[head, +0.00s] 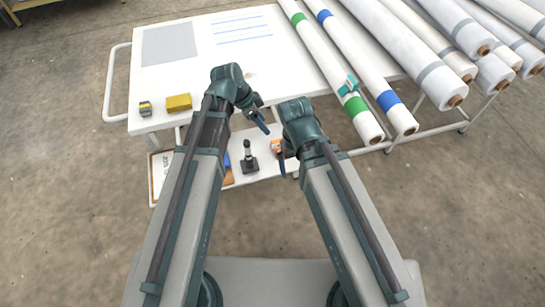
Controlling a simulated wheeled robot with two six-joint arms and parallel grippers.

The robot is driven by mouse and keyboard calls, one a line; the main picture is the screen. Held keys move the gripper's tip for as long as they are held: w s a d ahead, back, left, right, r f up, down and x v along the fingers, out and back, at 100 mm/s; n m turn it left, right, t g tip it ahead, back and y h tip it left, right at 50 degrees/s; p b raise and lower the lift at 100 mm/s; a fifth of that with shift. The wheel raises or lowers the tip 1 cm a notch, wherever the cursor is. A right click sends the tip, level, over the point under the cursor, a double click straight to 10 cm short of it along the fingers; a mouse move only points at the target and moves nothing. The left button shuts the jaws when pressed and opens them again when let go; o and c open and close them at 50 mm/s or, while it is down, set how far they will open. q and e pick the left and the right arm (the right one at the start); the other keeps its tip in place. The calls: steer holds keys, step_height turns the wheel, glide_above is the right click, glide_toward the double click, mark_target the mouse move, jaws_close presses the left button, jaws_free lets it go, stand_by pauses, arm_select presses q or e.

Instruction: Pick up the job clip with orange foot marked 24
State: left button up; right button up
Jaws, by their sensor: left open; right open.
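A small orange and grey item (276,146) lies on the white lower shelf (268,169), partly hidden by my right gripper (282,165). It may be the job clip with the orange foot; no number can be read on it. My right gripper is open, its fingers pointing down close beside this item; I cannot tell whether they touch it. My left gripper (258,116) is open and higher, over the table's front edge, with nothing seen between its fingers. A teal clip (347,85) sits on the green-banded roll (325,65).
A black upright stand (249,158), a clipboard (159,173) and blue and orange items share the lower shelf. On the white tabletop (205,75) are a yellow block (178,102) and a small grey-yellow item (145,108). Several long rolls (400,45) fill the right.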

arm_select(q)
steer(key=b, duration=0.7)
glide_toward(278, 140)
steer(key=x, duration=0.4)
steer(key=shift+s+a+f, duration=0.15)
steer(key=shift+s+f, duration=0.05)
steer(key=shift+f, duration=0.1)
steer(key=shift+d+f+b, duration=0.25)
steer(key=shift+f+b, duration=0.05)
steer(key=shift+b, duration=0.15)
steer(key=b+x, duration=0.5)
steer(key=shift+w+d+f, duration=0.1)
steer(key=shift+w+f, duration=0.05)
jaws_close()
